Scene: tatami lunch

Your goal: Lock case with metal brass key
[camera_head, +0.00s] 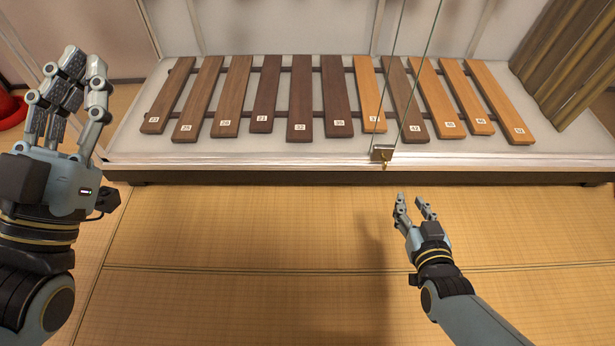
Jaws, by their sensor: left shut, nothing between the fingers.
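The glass-fronted case (250,158) holds wooden bars and stands along the back of the floor. A small metal lock (382,152) sits on its front edge, where the glass edges meet. A tiny brass-coloured piece, which looks like the key (385,164), shows at the bottom of the lock; how far it is inserted I cannot tell. My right gripper (413,205) is below and slightly right of the lock, apart from it, with its fingers spread and nothing between them. My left gripper (72,88) is raised at the far left, shut and empty, far from the lock.
Several numbered wooden bars (303,95) lie on rails inside the case. A brown curtain (570,60) hangs at the right. A red object (10,108) is at the left edge. The tatami floor (240,230) in front of the case is clear.

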